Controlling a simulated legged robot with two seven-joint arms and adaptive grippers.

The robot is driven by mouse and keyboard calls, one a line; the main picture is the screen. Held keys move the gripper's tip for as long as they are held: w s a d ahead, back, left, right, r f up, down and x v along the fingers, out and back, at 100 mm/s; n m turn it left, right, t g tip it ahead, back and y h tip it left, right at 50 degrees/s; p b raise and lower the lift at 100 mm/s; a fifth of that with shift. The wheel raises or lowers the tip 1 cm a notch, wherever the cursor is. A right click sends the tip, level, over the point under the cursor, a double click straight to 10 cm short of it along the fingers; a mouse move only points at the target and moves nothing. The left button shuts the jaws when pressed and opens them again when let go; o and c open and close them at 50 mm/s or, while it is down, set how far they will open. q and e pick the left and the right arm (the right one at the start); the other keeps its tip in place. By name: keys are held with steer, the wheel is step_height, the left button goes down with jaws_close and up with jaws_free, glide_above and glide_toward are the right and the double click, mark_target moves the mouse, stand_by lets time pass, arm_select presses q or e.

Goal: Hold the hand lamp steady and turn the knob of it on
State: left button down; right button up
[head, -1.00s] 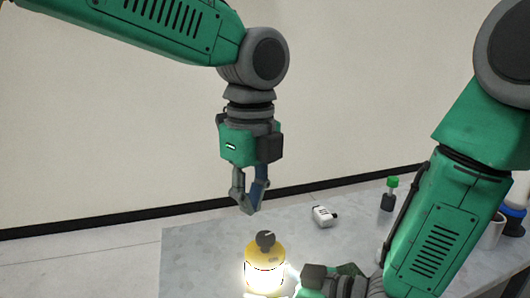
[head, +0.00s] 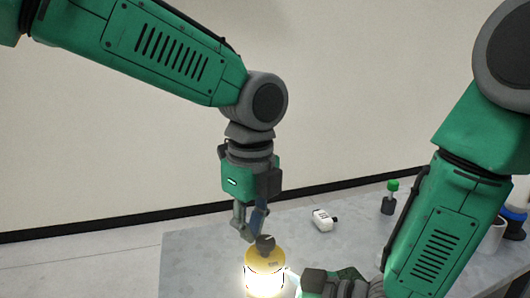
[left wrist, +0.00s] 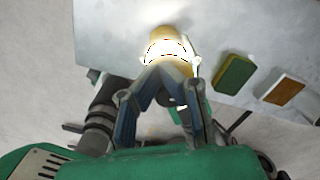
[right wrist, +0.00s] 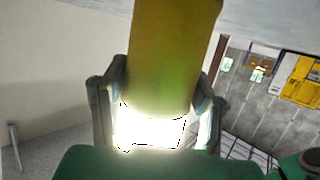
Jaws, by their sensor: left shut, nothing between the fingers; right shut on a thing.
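The hand lamp (head: 265,257) has a yellow top, a glowing white body and a dark knob (head: 266,242) on top. It stands upright at the front of the table and its light is lit. My right gripper is shut on the lamp; in the right wrist view its fingers (right wrist: 158,108) lie on both sides of the glowing part of the lamp (right wrist: 172,55). My left gripper (head: 249,236) points down, shut and empty, with its tips at the knob; I cannot tell whether they touch. The lamp also shows beyond its fingers in the left wrist view (left wrist: 165,42).
The grey table (head: 200,265) is clear left of the lamp. A small white bottle (head: 323,218) lies behind it, and a green-capped container (head: 390,196) stands further right.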

arm_select(q)
steer(key=shift+s+d, duration=0.1)
steer(key=shift+d, duration=0.1)
steer(key=shift+w+d, duration=0.25)
steer(key=shift+d, duration=0.1)
stand_by(0.7)
steer(key=shift+w+a, duration=0.25)
steer(key=shift+w, duration=0.15)
steer(key=shift+r, duration=0.4)
step_height(320, 180, up, 5)
steer(key=shift+r, duration=0.1)
